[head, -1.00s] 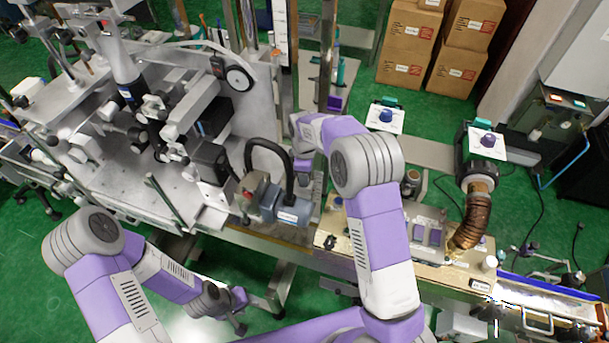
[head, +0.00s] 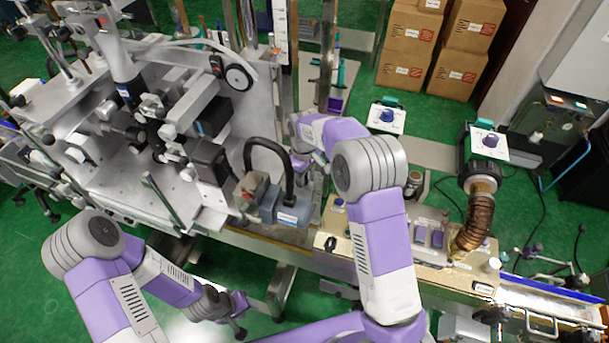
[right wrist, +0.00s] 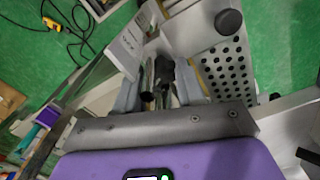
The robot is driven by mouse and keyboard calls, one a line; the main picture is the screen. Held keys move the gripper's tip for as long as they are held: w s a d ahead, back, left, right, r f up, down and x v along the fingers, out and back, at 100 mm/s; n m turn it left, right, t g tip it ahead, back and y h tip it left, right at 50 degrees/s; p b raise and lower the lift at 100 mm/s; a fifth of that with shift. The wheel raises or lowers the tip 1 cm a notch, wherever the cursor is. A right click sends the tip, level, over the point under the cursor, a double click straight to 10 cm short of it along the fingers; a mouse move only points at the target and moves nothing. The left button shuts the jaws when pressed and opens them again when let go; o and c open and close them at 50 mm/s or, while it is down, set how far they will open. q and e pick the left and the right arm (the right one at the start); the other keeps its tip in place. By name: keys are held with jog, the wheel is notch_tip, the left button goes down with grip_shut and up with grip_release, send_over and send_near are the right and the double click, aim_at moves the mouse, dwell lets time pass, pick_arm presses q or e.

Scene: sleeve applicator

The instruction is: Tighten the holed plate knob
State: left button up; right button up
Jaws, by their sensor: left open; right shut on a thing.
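In the right wrist view, the plate with rows of round holes (right wrist: 225,72) stands just right of my right gripper (right wrist: 163,92). The fingers are shut on a dark knob (right wrist: 166,74), partly hidden between them. I take it to be the holed plate knob. Another round black knob (right wrist: 229,22) is at the plate's upper end, apart from the gripper. In the head view my right gripper (head: 299,163) is beside the machine, mostly hidden by my arm; the knob cannot be made out there. My left gripper (head: 240,316) is open and empty, low in front of the machine.
The grey machine with its upright plate (head: 262,110) fills the left and middle. A grey-blue box with a black handle (head: 287,207) is close to my right arm. A gold-coloured panel (head: 340,240) lies right of it. Cardboard boxes (head: 408,45) stand at the back.

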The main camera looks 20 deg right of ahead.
jog(key=shift+r, duration=0.1)
jog(key=o, duration=1)
jog(key=shift+o, duration=0.2)
notch_tip(320, 180, up, 8)
jog(key=shift+f+b, duration=0.25)
jog(key=shift+b, duration=0.05)
